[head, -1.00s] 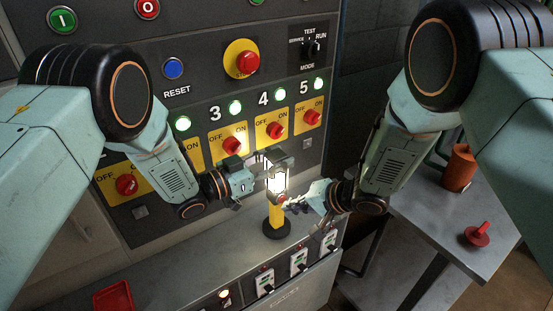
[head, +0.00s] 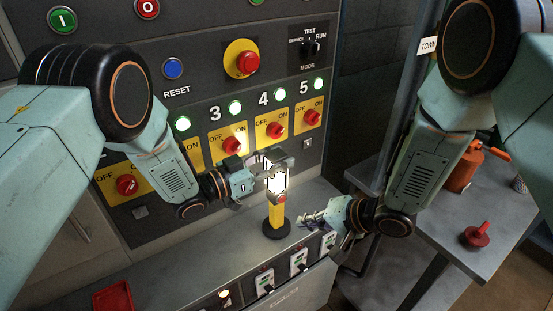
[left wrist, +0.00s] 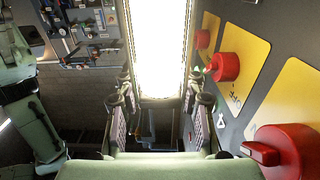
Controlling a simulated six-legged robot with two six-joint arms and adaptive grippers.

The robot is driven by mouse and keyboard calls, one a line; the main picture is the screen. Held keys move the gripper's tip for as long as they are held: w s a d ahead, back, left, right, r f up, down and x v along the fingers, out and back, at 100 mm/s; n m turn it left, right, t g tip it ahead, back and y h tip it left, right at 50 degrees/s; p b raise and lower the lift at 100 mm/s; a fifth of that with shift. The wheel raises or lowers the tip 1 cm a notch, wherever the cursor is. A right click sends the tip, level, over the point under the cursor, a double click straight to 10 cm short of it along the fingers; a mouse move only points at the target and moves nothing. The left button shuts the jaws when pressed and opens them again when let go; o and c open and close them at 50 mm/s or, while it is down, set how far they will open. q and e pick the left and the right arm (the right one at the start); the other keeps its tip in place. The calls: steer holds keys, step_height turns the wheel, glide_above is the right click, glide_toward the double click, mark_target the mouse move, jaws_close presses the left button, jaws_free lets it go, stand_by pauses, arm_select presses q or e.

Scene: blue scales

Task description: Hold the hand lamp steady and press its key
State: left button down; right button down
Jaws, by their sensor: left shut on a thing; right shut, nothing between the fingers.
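The hand lamp (head: 276,214) stands upright on the grey ledge, with a yellow handle, a black round foot and a brightly lit head. Its red key (head: 281,198) shows on the upper handle, uncovered. My left gripper (head: 262,178) is shut on the lamp from the left, at its lit upper part. In the left wrist view the glowing lamp (left wrist: 160,45) stands between the fingers of my left gripper (left wrist: 160,98). My right gripper (head: 308,218) is shut and empty, to the right of the lamp and apart from it.
A control panel with red rotary switches (head: 277,130) and green lights stands close behind the lamp. Several sockets (head: 298,262) line the ledge's front. A red tray (head: 113,296) lies at the lower left. A side table (head: 440,224) at the right holds an orange can (head: 461,172) and a red object (head: 477,237).

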arm_select(q)
steer(key=c, duration=0.7)
jaws_free()
steer(key=shift+c, duration=0.2)
